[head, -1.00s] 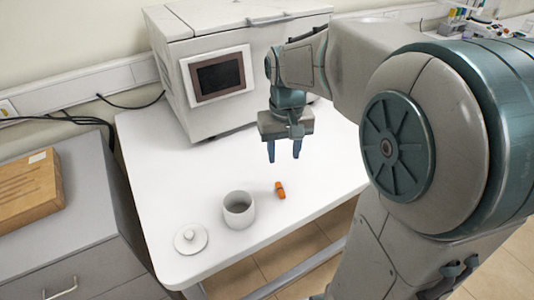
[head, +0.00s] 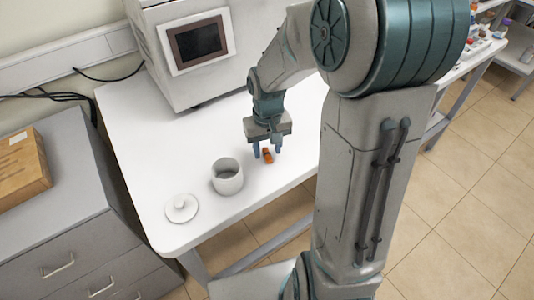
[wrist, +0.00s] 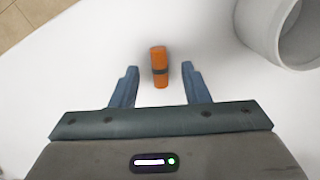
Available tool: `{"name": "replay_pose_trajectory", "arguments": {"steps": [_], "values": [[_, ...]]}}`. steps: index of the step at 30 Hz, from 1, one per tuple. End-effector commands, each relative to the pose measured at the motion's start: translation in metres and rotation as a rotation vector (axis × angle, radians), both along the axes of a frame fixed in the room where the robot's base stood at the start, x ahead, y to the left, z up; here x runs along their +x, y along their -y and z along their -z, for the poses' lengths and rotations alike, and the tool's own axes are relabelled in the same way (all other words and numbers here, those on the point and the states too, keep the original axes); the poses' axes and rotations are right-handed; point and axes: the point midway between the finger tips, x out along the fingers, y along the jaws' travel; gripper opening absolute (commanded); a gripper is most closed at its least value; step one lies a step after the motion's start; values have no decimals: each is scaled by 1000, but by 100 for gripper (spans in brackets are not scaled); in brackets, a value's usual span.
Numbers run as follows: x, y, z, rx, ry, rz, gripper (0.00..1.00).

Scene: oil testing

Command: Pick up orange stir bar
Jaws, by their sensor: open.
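The orange stir bar (head: 268,157) lies on the white table (head: 150,130), to the right of a white cup. In the wrist view the stir bar (wrist: 159,66), with a dark band around its middle, shows between and slightly beyond the two blue fingertips. My gripper (head: 267,151) points down over the stir bar. Its fingers are apart, one on each side of the bar, and the gripper (wrist: 160,80) holds nothing. I cannot tell how far the fingertips are above the table.
The white cup (head: 227,181) stands open just left of my gripper; its rim fills the upper right of the wrist view (wrist: 270,25). Its round lid (head: 181,209) lies further left. A large machine (head: 160,60) stands at the table's back. The left part of the table is clear.

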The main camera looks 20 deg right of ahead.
Motion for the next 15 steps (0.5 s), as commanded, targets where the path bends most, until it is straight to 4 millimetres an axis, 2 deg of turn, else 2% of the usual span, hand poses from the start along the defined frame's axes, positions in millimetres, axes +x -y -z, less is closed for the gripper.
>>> {"name": "replay_pose_trajectory", "arguments": {"steps": [4,11,14,15], "values": [[0,0,14,1,0,1,42],[0,0,15,0,1,1,42],[0,0,15,0,1,1,17],[0,0,15,0,1,1,6]]}}
